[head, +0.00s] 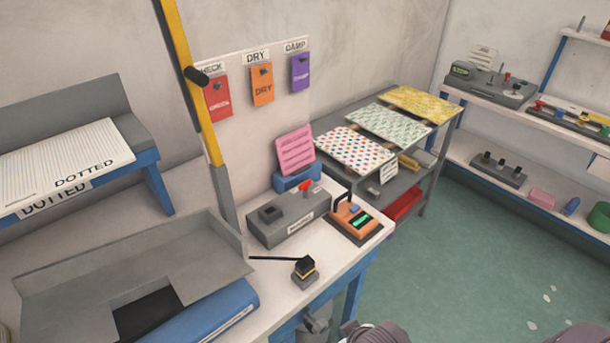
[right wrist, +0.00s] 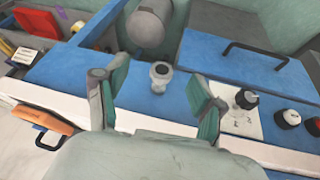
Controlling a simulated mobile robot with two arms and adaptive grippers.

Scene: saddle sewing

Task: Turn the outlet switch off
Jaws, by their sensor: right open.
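No part is labelled as the outlet switch, so I cannot tell for sure which control it is. In the right wrist view a small grey round knob (right wrist: 160,73) with a dark top stands on a blue panel (right wrist: 75,72). My right gripper (right wrist: 157,80) is open and empty, its fingers spread on either side of that knob; I see no contact. My left gripper is not in view.
An orange device (right wrist: 45,119) lies left; an orange meter (head: 354,217) sits on the bench.

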